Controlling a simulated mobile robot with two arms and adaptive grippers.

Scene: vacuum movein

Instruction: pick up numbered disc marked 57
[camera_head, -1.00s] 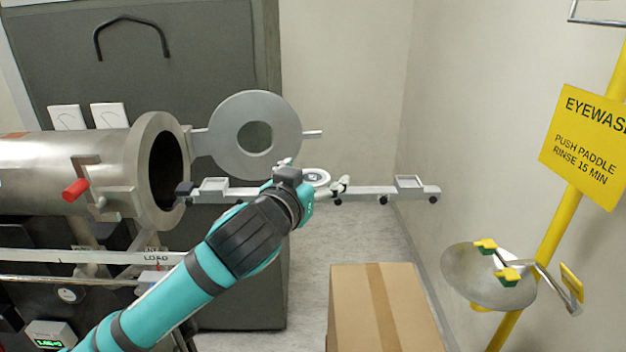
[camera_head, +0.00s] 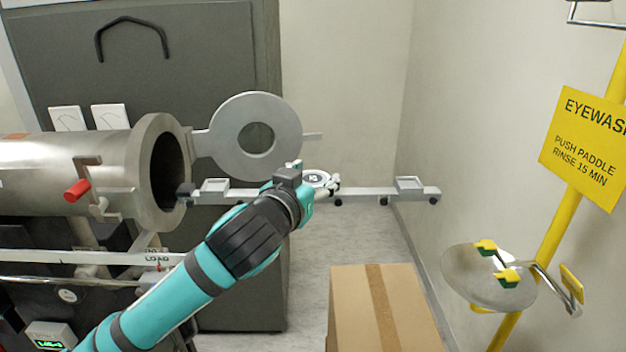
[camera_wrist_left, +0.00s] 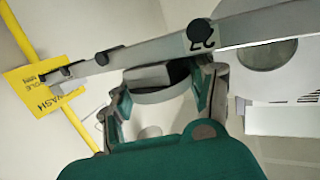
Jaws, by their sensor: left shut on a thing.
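A small pale disc with a dark round mark (camera_head: 314,177) is at the middle of the narrow grey rail (camera_head: 365,193), in front of the round flange door. The characters on its mark are too small to read surely. My left gripper (camera_head: 316,184) is shut on this disc, with one finger at each side of it. In the left wrist view a pale round body (camera_wrist_left: 158,112) shows between the fingers, close under the rail. Whether the disc is clear of the rail cannot be told. My right gripper is out of view.
The rail has a small tray (camera_head: 408,184) near each end. The steel chamber (camera_head: 70,165) opens at left, beside its round door (camera_head: 226,139). A cardboard box (camera_head: 350,310) stands below right. An eyewash bowl (camera_head: 465,285) is at far right.

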